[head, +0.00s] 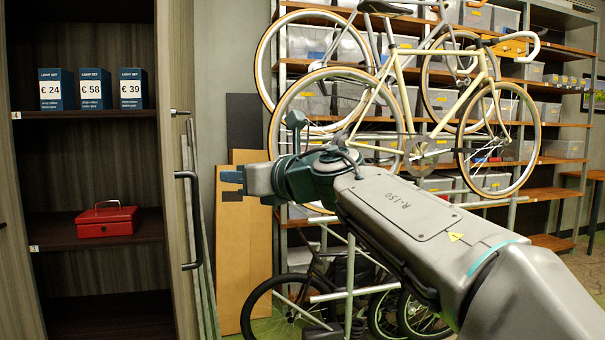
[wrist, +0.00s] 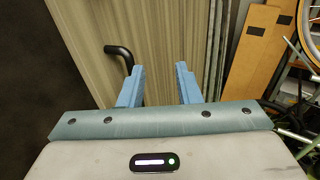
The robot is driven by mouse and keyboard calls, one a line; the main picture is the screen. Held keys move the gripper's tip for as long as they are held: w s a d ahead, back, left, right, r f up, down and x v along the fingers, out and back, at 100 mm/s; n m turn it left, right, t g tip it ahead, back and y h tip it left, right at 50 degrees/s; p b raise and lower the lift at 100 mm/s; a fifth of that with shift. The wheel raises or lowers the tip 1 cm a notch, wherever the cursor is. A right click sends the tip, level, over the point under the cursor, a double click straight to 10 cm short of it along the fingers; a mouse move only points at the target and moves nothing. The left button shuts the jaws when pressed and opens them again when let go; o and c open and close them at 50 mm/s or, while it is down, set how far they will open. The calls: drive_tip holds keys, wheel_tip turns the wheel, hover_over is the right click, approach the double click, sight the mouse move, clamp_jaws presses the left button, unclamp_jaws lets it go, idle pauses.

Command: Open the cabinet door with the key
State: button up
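The cabinet door (head: 179,180) stands swung open and shows nearly edge-on at the right of the cabinet (head: 90,180). Its black bar handle (head: 186,220) also shows in the wrist view (wrist: 122,54), left of the fingers. A small metal piece (head: 180,112) sticks out of the door above the handle; I cannot tell whether it is the key or a lock. My gripper (head: 230,183) is to the right of the door and handle, apart from the handle. In the wrist view the blue fingers (wrist: 159,72) are spread, with nothing held between them.
Inside the cabinet, a red cash box (head: 107,221) sits on a lower shelf and several blue price-marked boxes (head: 92,89) on an upper one. Brown boards (head: 243,245) lean behind my gripper. Bicycles (head: 405,130) and shelving with grey bins fill the right side.

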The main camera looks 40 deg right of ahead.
drive_tip(key=s+d+p, duration=0.1)
drive_tip(key=s+d, duration=0.3)
drive_tip(key=d, duration=0.7)
idle(0.8)
drive_tip(key=shift+s+d+f, duration=0.1)
idle(0.6)
